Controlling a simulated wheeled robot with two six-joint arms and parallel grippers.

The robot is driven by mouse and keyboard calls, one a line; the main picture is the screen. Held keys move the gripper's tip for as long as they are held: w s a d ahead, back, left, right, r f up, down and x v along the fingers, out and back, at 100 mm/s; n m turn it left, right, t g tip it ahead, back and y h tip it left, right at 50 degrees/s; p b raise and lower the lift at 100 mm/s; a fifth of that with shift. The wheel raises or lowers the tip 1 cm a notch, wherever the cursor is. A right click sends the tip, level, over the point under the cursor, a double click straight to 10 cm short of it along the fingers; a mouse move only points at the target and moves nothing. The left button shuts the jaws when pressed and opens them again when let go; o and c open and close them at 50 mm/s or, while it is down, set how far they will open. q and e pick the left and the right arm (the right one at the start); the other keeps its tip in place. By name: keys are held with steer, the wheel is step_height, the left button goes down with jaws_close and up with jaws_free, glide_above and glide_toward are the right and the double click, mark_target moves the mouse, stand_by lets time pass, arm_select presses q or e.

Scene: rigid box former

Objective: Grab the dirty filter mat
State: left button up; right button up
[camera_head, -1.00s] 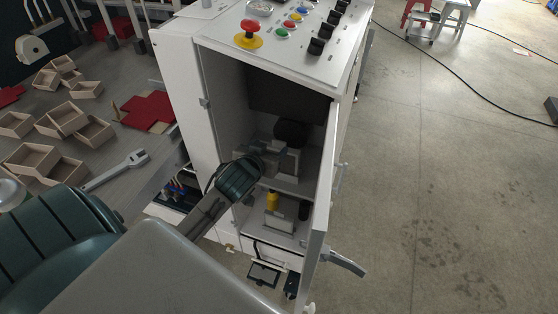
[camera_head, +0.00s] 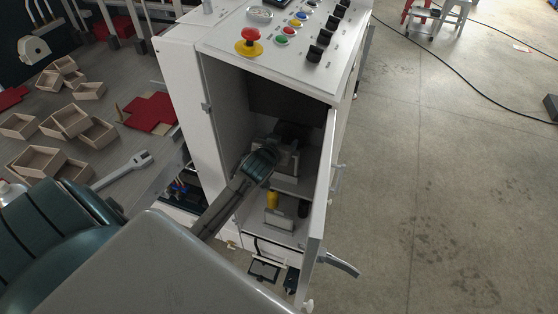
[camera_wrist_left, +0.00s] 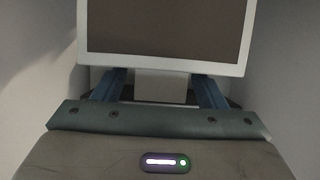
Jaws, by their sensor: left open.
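In the left wrist view a flat grey-brown panel in a pale frame (camera_wrist_left: 165,30), which looks like the filter mat, fills the top of the picture. A pale block (camera_wrist_left: 160,88) is below its lower edge. My left gripper (camera_wrist_left: 158,92) is open, its two blue fingers on either side of this block; I cannot tell whether they touch it. In the head view my left gripper (camera_head: 272,158) is inside the open cabinet (camera_head: 222,100), in front of a pale grey unit (camera_head: 289,162) that it partly covers. My right gripper is not in view.
The cabinet's open door (camera_head: 323,190) stands close on the right. A yellow part (camera_head: 272,199) is lower inside. The control panel (camera_head: 290,40) with a red button is on top. Small wooden boxes (camera_head: 72,119) and a wrench (camera_head: 124,169) lie at left.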

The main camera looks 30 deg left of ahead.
arm_select(q)
steer(key=c, duration=1.4)
steer(key=shift+o, duration=0.2)
steer(key=shift+s, duration=0.1)
steer(key=shift+r, duration=0.15)
